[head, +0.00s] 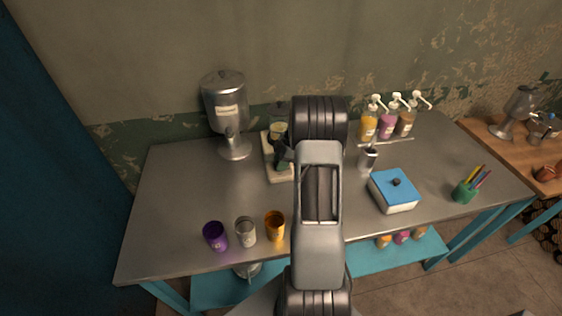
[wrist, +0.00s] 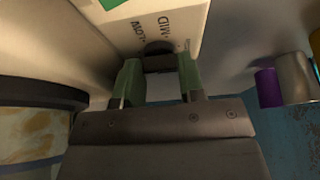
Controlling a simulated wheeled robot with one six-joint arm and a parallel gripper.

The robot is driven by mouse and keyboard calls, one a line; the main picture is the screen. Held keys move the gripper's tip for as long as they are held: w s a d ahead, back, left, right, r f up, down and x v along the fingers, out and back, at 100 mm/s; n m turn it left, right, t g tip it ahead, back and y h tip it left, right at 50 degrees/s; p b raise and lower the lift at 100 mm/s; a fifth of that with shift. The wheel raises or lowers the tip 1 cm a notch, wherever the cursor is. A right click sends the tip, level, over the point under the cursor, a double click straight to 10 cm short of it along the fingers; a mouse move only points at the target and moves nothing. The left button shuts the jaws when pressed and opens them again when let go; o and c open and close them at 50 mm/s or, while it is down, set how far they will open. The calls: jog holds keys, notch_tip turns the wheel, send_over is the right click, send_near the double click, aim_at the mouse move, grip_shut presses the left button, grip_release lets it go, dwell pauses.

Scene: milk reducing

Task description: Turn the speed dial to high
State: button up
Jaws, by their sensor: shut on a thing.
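The appliance with the speed dial is cream-coloured; its base (head: 280,174) stands on the metal table in the head view, partly hidden behind my arm. In the wrist view its cream panel (wrist: 190,18) shows the labels LOW and MID upside down; no HIGH label can be made out. The dark speed dial (wrist: 158,47) sits on this panel, between the two green fingers of my gripper (wrist: 160,70). My gripper is shut on the dial. In the head view my gripper (head: 284,157) is at the appliance's front, mostly dark and small. The dial's exact pointer direction cannot be told.
A metal dispenser (head: 228,112) stands left of the appliance. Purple (head: 216,236), grey (head: 245,231) and orange (head: 275,225) cups stand near the table's front edge. Pump bottles (head: 387,122), a small metal pitcher (head: 368,160), a blue-lidded box (head: 394,192) and a green pen cup (head: 465,192) stand on the right.

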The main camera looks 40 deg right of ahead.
jog(key=shift+c, duration=1.1)
